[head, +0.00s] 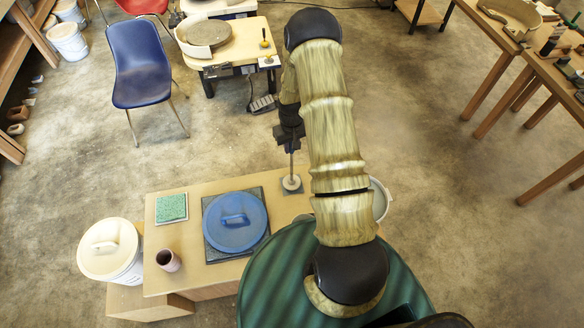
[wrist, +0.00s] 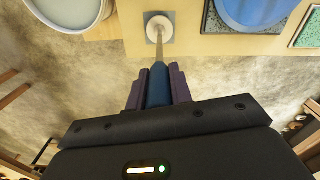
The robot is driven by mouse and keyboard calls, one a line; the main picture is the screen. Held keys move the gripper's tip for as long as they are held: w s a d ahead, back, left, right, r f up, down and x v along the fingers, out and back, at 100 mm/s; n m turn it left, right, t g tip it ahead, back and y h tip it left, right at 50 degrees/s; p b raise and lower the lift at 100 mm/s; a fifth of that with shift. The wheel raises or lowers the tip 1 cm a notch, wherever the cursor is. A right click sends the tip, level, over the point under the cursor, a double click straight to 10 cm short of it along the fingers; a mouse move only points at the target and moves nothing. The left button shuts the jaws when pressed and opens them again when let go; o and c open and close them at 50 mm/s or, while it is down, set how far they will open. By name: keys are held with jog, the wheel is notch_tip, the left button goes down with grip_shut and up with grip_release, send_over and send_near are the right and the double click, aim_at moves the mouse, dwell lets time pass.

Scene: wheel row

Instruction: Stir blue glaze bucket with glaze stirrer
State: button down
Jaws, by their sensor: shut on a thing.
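My gripper (head: 290,138) is shut on the blue handle of the glaze stirrer (wrist: 158,88), which also shows in the head view (head: 291,182). The stirrer points down, and its pale round foot is over a small grey square pad (head: 298,189) at the table's far right. I cannot tell whether the foot touches the pad. A blue round lid (head: 233,236) with a handle lies on a dark square mat (head: 211,253), left of the stirrer. An open pale bucket (wrist: 104,8) stands right of the stirrer in the head view (head: 381,205), mostly hidden by my arm. Its contents look pale grey.
The wooden table (head: 189,248) also bears a green square (head: 171,208) and a small brown cup (head: 168,260). A white lidded bucket (head: 110,252) stands at its left. A blue chair (head: 148,65), a wheel (head: 207,36) and worktables are farther off. Bare floor lies beyond the table.

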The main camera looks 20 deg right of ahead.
jog(key=shift+r+p, duration=1.35)
jog(key=shift+r, duration=1.3)
